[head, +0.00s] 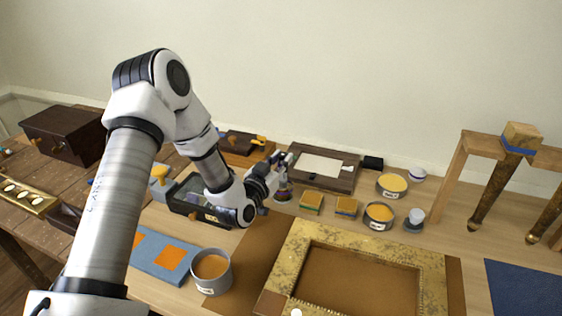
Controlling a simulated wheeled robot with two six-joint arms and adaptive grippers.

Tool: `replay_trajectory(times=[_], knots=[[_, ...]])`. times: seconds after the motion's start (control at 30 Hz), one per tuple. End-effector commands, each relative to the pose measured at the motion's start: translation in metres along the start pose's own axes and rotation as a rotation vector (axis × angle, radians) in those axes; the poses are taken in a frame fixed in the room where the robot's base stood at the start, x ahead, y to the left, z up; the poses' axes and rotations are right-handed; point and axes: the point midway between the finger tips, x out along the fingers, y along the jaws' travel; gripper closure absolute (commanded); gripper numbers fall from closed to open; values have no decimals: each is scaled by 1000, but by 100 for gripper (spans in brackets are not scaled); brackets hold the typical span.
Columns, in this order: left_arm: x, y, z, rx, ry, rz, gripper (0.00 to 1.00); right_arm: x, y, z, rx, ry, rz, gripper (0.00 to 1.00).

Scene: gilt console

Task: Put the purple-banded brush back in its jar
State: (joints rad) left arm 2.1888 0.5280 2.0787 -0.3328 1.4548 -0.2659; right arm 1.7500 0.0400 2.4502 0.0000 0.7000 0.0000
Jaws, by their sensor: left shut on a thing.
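My left gripper (283,166) reaches over the middle of the bench and is shut on a thin thing, which seems to be the purple-banded brush. The brush is mostly hidden by the fingers, and its band is too small to make out. A small jar (283,196) stands right below the fingertips, partly covered by the gripper. I cannot tell whether the brush tip is inside the jar or above it. My right gripper is not in view.
A gilt frame (435,270) lies in front. Yellow sponge blocks (311,203), yellow tins (379,215) and a dark box with a white sheet (322,165) stand close to the gripper. A grey pot (212,272) is nearer. A wooden stand (483,145) is at right.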

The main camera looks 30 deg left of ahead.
Motion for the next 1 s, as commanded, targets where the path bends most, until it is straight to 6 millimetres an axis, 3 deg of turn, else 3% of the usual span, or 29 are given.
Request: replay_trajectory(times=[0.3, 0.33, 0.4, 0.77, 0.87, 1.0], knots=[[0, 0, 5, 0, 1, 0, 100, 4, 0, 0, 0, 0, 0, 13], [0, 0, 4, 0, 1, 0, 73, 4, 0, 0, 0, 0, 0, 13], [0, 0, 3, 0, 1, 0, 51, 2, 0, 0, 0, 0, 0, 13], [-1, 0, -1, -1, 1, 0, 51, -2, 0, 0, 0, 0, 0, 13], [-16, -1, 2, -3, -2, -1, 51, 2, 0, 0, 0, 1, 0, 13], [-50, -1, 3, -7, -4, -3, 51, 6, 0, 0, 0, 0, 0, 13]])
